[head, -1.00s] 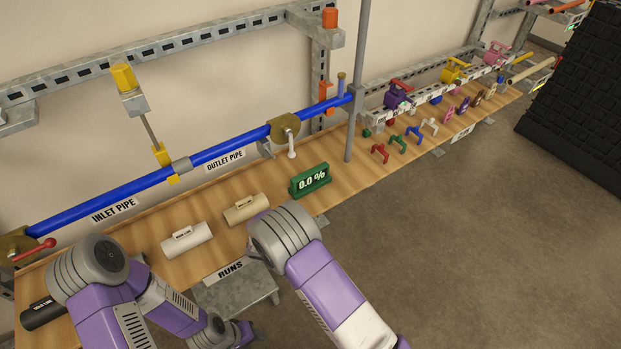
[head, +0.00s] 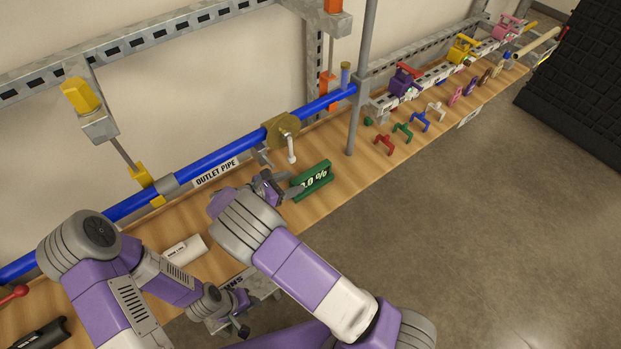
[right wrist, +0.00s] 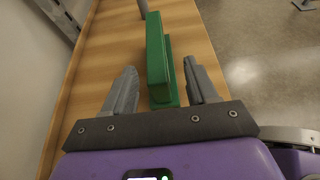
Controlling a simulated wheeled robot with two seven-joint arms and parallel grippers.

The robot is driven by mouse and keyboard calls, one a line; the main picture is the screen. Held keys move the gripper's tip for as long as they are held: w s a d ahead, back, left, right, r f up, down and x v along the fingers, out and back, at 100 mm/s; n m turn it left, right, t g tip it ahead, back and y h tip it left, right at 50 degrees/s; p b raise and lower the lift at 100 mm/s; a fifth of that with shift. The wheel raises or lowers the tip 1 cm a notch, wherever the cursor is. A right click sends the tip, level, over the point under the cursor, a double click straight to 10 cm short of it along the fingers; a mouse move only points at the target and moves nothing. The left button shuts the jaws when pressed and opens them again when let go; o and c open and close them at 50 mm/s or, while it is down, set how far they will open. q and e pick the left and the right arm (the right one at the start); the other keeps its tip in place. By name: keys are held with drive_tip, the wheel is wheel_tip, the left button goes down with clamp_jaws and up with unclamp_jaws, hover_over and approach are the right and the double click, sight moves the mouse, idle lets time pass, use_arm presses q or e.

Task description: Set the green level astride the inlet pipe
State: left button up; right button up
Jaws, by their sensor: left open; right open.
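The green level (head: 312,181), with its percent display, stands on the wooden bench right of the pipe labels. In the right wrist view the level (right wrist: 156,58) lies between the two spread fingers of my right gripper (right wrist: 165,92), with a gap on the left side and the right finger close to it. In the head view my right gripper (head: 284,189) is at the level's left end. The inlet pipe (head: 130,204) is the blue pipe left of the grey coupling; its label is hidden by my arm. My left gripper (head: 240,318) is open and empty, low in front of the bench.
The outlet pipe (head: 207,163) continues right to a brass valve (head: 283,131) with a white handle. A yellow-headed clamp (head: 144,178) stands at the coupling. Several coloured handles stand at the right. A grey post (head: 361,80) rises beyond the level.

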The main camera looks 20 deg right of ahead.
sight(303, 177)
drive_tip(key=x, duration=0.2)
drive_tip(key=b+x, duration=0.1)
drive_tip(key=x, duration=0.3)
drive_tip(key=shift+w+d+f, duration=0.15)
drive_tip(key=shift+w+d, duration=0.1)
drive_tip(key=shift+w, duration=0.15)
clamp_jaws()
drive_tip(key=shift+r, duration=0.2)
drive_tip(key=s+p, duration=0.2)
drive_tip(key=s, duration=1.6)
drive_tip(key=shift+p, duration=0.3)
